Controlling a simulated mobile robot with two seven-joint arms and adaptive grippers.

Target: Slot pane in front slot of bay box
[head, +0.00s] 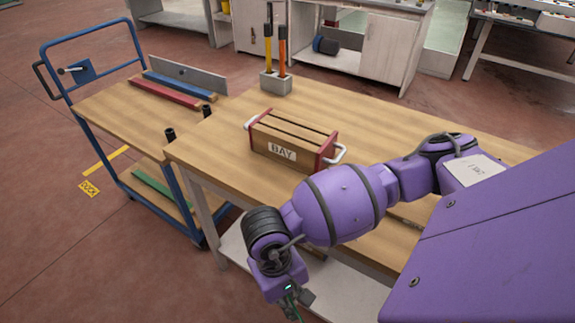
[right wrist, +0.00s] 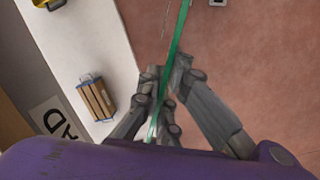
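The bay box (head: 281,150) is a wooden box with red end plates, white handles, a BAY label and long slots along its top. It stands upright on the workbench, and no pane shows in its slots. My right gripper (head: 291,298) is low at the bottom of the head view, in front of the bench and apart from the box. In the right wrist view its fingers (right wrist: 168,88) are closed on a thin green-edged pane (right wrist: 178,40), seen nearly edge-on. In the head view only a small green sliver of the pane shows. My left gripper is out of view.
The workbench (head: 345,112) has clear room around the box. A grey block (head: 275,83) with yellow- and orange-handled tools stands behind it. A blue-framed trolley (head: 115,112) is at left. The right wrist view shows a small slotted wooden box (right wrist: 96,99) on a white surface.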

